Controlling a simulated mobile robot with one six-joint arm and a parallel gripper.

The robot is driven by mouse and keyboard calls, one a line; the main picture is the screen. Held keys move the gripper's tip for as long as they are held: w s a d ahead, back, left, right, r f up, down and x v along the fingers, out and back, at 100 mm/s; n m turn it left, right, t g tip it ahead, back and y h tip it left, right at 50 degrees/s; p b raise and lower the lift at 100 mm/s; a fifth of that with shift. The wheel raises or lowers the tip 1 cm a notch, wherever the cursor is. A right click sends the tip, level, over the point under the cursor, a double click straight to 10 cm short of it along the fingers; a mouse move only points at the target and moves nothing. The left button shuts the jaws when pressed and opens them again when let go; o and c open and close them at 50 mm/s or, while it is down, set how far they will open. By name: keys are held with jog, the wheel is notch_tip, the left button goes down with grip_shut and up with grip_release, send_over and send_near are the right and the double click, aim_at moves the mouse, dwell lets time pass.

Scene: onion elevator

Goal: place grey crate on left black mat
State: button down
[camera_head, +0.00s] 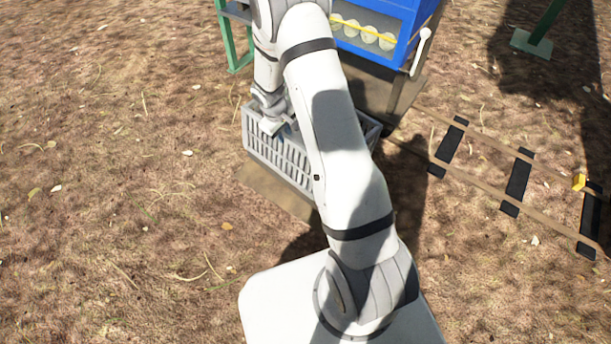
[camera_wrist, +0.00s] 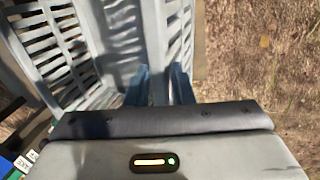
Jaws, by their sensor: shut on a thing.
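The grey crate (camera_head: 272,155), with slatted walls, stands at the foot of the blue machine, over a brown board. My gripper (camera_head: 276,128) is at the crate's near wall, and my arm covers part of the crate's right side. In the wrist view the crate (camera_wrist: 45,45) fills the upper left, and my gripper's two blue fingers (camera_wrist: 160,85) are shut on its wall. The left black mat (camera_head: 449,143) lies across two wooden rails to the right of the crate, with its top bare.
The blue machine (camera_head: 385,18) with a white handle (camera_head: 421,50) stands behind the crate. Green posts (camera_head: 225,38) stand at the back. Open ground lies left.

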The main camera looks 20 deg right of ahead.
jog(key=n, duration=0.1)
send_over(284, 161)
jog(key=w, duration=0.2)
jog(key=shift+t, duration=0.3)
jog(key=x, duration=0.4)
jog(key=shift+s+a+f+b, duration=0.1)
jog(key=shift+s+f+b, duration=0.15)
jog(key=shift+b, duration=0.05)
jog(key=b+x, duration=0.1)
jog(key=x, duration=0.2)
jog(key=s+a+b+x, duration=0.1)
jog(key=b+x, duration=0.1)
jog(key=x, duration=0.1)
jog(key=b+x, duration=0.2)
jog(key=x, duration=0.1)
jog(key=shift+s+a+f, duration=0.2)
jog(key=shift+a+f, duration=0.1)
jog(key=shift+f, duration=0.35)
jog(key=c, duration=1.5)
grip_release()
jog(key=shift+f, duration=0.15)
jog(key=shift+c, duration=0.2)
jog(key=shift+o, duration=1.2)
